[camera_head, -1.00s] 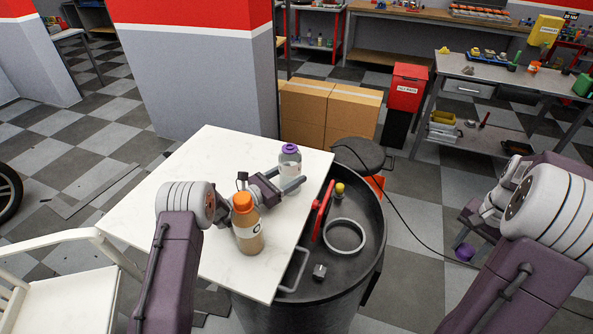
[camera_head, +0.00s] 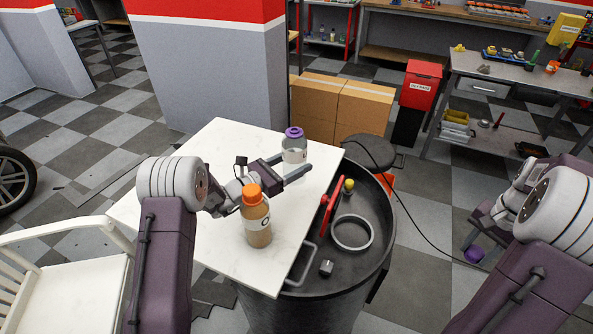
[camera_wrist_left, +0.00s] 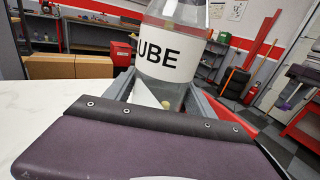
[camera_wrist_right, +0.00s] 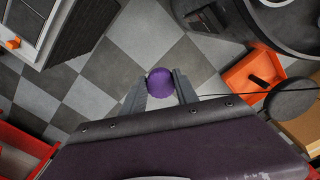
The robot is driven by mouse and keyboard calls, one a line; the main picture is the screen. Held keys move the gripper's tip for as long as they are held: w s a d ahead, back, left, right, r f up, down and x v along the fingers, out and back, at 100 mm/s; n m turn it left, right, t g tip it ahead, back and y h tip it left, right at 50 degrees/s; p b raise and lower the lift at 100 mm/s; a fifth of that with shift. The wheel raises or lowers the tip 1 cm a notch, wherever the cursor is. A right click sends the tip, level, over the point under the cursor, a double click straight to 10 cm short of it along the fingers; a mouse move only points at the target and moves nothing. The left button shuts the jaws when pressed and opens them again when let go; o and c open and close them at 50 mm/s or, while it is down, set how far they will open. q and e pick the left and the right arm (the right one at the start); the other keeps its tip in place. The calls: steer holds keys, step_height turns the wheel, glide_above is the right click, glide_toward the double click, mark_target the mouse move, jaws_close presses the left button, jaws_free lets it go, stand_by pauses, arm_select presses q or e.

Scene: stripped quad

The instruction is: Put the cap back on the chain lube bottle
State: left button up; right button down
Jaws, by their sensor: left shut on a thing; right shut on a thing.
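The clear chain lube bottle (camera_head: 295,154) has a white label and a purple top at its neck, and is upright over the far right part of the white table. My left gripper (camera_head: 288,172) is shut around its body; the left wrist view shows the label (camera_wrist_left: 168,55) reading "UBE". Whether its base touches the table is unclear. The purple cap (camera_wrist_right: 162,83) is between the fingers of my right gripper (camera_wrist_right: 160,92), shut on it. In the head view the cap (camera_head: 475,254) is low at the right, over the floor, well away from the bottle.
An orange-capped bottle (camera_head: 257,220) stands on the white table (camera_head: 185,215), nearer than my left gripper. A white chair (camera_head: 70,285) is at left.

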mark_target(295, 137)
arm_select(q)
step_height(295, 137, up, 9)
steer(key=shift+r, duration=0.1)
stand_by(0.3)
